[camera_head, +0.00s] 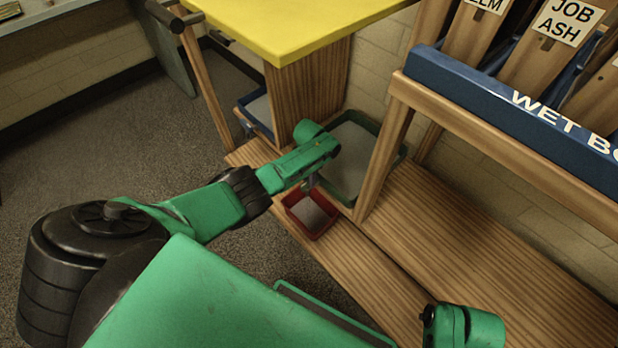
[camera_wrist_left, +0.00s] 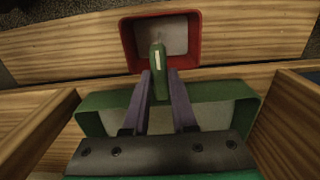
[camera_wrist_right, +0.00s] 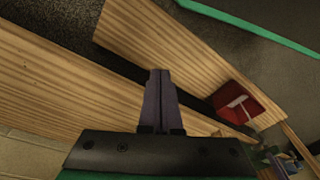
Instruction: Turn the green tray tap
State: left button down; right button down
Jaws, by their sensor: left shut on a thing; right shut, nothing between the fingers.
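The green tray (camera_head: 372,122) sits on the low wooden shelf, partly behind my left arm in the head view; its rim also shows in the left wrist view (camera_wrist_left: 100,100). Its tap (camera_wrist_left: 157,72) is a green handle with a pale stripe, pointing toward the red tray in the left wrist view. My left gripper (camera_wrist_left: 157,84) is shut on this tap, one purple finger on each side. In the head view the left gripper (camera_head: 312,182) is small and mostly hidden by the wrist. My right gripper (camera_wrist_right: 160,78) is shut and empty above the wood.
A small red tray (camera_head: 318,236) with grey contents stands just in front of the green tray. A blue tray (camera_head: 245,103) stands farther left under the yellow tabletop (camera_head: 290,25). A wooden post (camera_head: 384,165) rises right beside the green tray. The shelf (camera_head: 480,240) to the right is clear.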

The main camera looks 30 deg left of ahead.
pick_arm(q)
jog(key=c, duration=0.7)
grip_release()
pick_arm(e)
jog(key=shift+s, duration=0.2)
jog(key=shift+s, duration=0.1)
pick_arm(q)
jog(key=shift+r, duration=0.1)
jog(key=shift+r, duration=0.25)
notch_tip(320, 180, up, 6)
jog(key=p, duration=0.4)
jog(key=shift+r+p, duration=0.1)
jog(key=shift+p, duration=0.25)
notch_tip(320, 180, up, 8)
jog(key=p, duration=0.3)
jog(key=shift+f, duration=0.2)
pick_arm(e)
jog(key=s+d+f, duration=0.4)
jog(key=s+f, duration=0.6)
jog(key=f, duration=0.3)
jog(key=shift+h, duration=0.3)
